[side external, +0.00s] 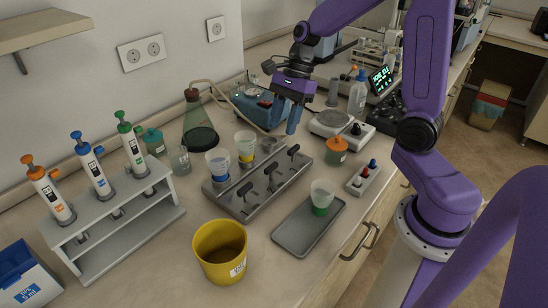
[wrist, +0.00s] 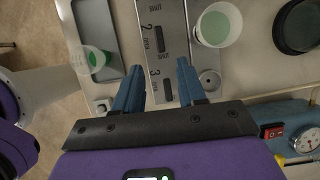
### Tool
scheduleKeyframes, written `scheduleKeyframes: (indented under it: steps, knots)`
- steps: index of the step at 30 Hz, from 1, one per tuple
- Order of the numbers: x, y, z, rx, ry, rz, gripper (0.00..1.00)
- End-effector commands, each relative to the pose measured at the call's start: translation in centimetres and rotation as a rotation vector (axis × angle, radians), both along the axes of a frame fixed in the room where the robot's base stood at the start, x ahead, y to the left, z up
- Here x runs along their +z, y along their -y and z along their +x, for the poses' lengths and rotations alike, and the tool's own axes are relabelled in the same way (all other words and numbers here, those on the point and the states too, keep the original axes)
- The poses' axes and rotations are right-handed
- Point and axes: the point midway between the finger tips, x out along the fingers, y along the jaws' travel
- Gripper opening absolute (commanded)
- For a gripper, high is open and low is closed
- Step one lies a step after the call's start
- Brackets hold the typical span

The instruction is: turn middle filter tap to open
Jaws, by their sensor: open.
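The grey filter manifold (side external: 222,200) stands on the bench with a row of three black taps. The middle filter tap (side external: 270,169) is between the near tap (side external: 248,190) and the far tap (side external: 293,151). In the wrist view, the middle tap (wrist: 157,39) is a dark bar beside the number 2, ahead of my fingertips. The tap by number 3 (wrist: 167,88) lies between my fingers. My gripper (side external: 292,131) is open and empty, above the manifold's far end; its blue fingers also show in the wrist view (wrist: 158,70).
Filter cups stand on the manifold, one blue-banded (side external: 218,160) and one yellow-banded (side external: 245,144). A tray (side external: 291,240) with a green-bottomed cup (side external: 321,198) lies in front. A yellow bucket (side external: 218,240) is near. A flask (side external: 199,122) and a blue pump (side external: 262,108) stand behind.

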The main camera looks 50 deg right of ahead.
Motion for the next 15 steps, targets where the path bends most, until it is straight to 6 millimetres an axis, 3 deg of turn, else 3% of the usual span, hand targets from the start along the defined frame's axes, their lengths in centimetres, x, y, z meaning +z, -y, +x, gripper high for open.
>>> scheduleKeyframes:
  steps: [9, 15]
  knots:
    - [-5.6, -2.3, -0.1, 0.004, -0.006, -0.001, 0.4]
    - [-8.0, -3.3, -0.1, 0.001, -0.003, 0.0, 0.4]
